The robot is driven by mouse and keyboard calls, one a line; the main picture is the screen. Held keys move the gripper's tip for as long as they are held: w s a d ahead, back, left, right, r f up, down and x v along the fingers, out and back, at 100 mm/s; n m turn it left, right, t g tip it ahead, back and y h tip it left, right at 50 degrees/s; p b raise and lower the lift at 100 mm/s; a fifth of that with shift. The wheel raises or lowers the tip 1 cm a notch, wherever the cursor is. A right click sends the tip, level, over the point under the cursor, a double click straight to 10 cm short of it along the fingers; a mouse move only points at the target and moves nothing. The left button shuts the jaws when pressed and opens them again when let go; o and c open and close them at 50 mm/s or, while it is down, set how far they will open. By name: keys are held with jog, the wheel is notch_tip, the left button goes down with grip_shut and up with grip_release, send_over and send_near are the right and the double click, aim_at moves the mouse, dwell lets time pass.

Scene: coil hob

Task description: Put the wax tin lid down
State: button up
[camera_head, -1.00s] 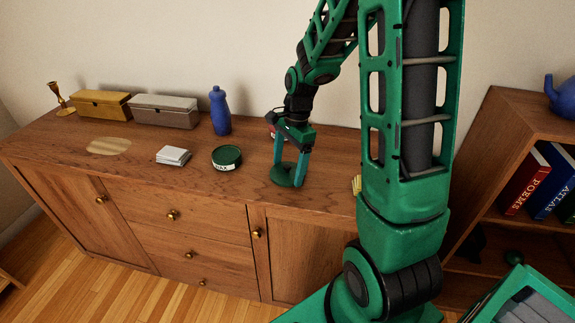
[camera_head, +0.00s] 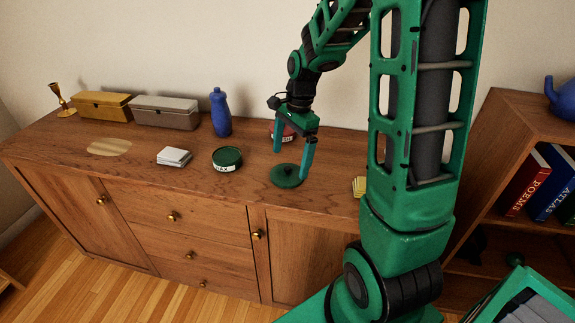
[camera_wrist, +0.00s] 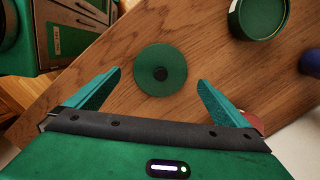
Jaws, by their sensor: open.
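In the wrist view the lid lies ahead of and between the two fingertips (camera_wrist: 160,77). The green wax tin (camera_head: 227,160) stands on the sideboard to the left of the lid, and part of it shows in the wrist view (camera_wrist: 262,15).
A white stack (camera_head: 174,156) sits left of the tin. A blue bottle (camera_head: 221,112), a grey box (camera_head: 165,111) and a yellow box (camera_head: 101,105) stand behind. A red tin (camera_head: 288,132) is behind my gripper. A yellow item (camera_head: 359,186) is to the right.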

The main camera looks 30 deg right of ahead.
aim_at(294, 171)
notch_tip(294, 171, up, 8)
jog(key=d, duration=0.1)
jog(key=shift+d, duration=0.15)
jog(key=s+d+n+h, duration=0.1)
jog(key=s+n, duration=1)
jog(key=s, duration=1.4)
jog(key=shift+d+f+n+h, duration=0.2)
jog(key=shift+d+n+h, duration=0.1)
jog(key=shift+d, duration=0.15)
jog(key=shift+w+f, duration=0.25)
jog(key=shift+w, duration=0.4)
